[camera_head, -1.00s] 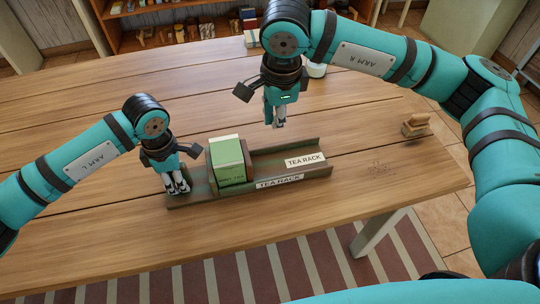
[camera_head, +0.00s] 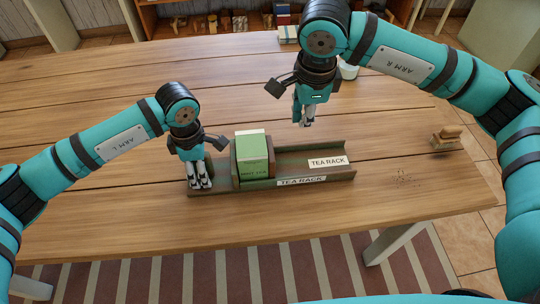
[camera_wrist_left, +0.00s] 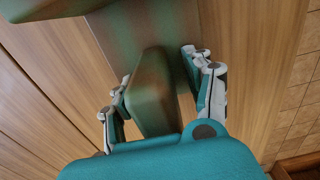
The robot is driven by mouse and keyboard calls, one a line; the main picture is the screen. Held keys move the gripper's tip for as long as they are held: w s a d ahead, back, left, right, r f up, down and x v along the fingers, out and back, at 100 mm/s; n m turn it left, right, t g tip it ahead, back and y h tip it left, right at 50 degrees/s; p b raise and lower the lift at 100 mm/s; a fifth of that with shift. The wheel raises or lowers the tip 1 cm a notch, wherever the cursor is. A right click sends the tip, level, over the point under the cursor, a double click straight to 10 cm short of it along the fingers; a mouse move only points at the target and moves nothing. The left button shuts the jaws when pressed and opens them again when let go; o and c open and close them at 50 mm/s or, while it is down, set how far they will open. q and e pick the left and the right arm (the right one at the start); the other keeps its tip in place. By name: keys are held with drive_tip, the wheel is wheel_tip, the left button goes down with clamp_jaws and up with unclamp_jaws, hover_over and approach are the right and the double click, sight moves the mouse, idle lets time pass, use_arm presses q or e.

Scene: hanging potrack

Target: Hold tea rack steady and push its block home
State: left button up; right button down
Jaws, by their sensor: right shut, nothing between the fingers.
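The tea rack (camera_head: 338,175) is a long green-brown channel with white labels, lying on the table. A green block (camera_head: 252,158) with a pale top sits in it towards its left end; a brown piece touches its side. My left gripper (camera_head: 200,184) points down at the rack's left end, left of the block. In the left wrist view its fingers (camera_wrist_left: 160,82) stand either side of a green-brown upright part of the rack (camera_wrist_left: 154,92); whether they press on it is unclear. My right gripper (camera_head: 303,122) is shut and empty, above and behind the rack, apart from the block.
A small wooden-handled object (camera_head: 446,140) stands at the table's right. The table (camera_head: 90,165) is clear to the left and in front of the rack.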

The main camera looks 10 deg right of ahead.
use_arm(q)
wheel_tip(320, 180, up, 12)
drive_tip(key=shift+r, duration=0.1)
idle(0.5)
